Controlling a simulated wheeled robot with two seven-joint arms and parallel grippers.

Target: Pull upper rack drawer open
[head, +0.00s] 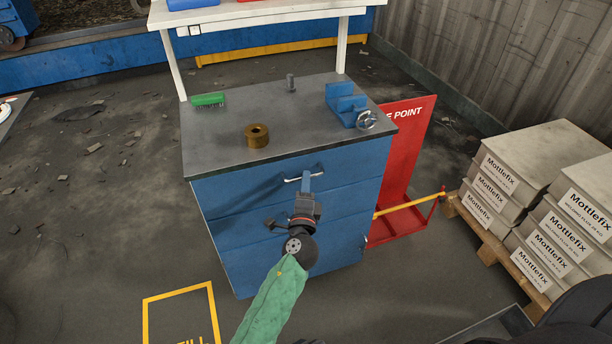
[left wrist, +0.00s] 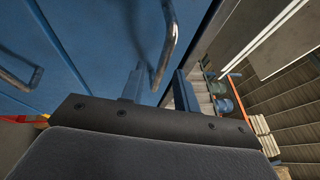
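The blue rack (head: 235,190) stands in the middle of the head view, with several drawers in its front. The upper drawer looks shut, flush with the front. Its metal handle (head: 292,179) is a bent bar just under the worktop. My left gripper (head: 305,182) is at this handle. In the left wrist view the handle (left wrist: 168,45) runs down between the two fingers of my left gripper (left wrist: 158,88), which stand apart with gaps beside the bar. My left wrist hides part of the lower drawers. My right gripper is not in view.
On the worktop (head: 225,140) are a green brush (head: 208,99), a brass ring (head: 257,135) and a blue vise-like tool (head: 345,104). A red stand (head: 405,150) is right of the rack. Mottlefix boxes (head: 500,175) on a pallet stand farther right. The floor at left is mostly open.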

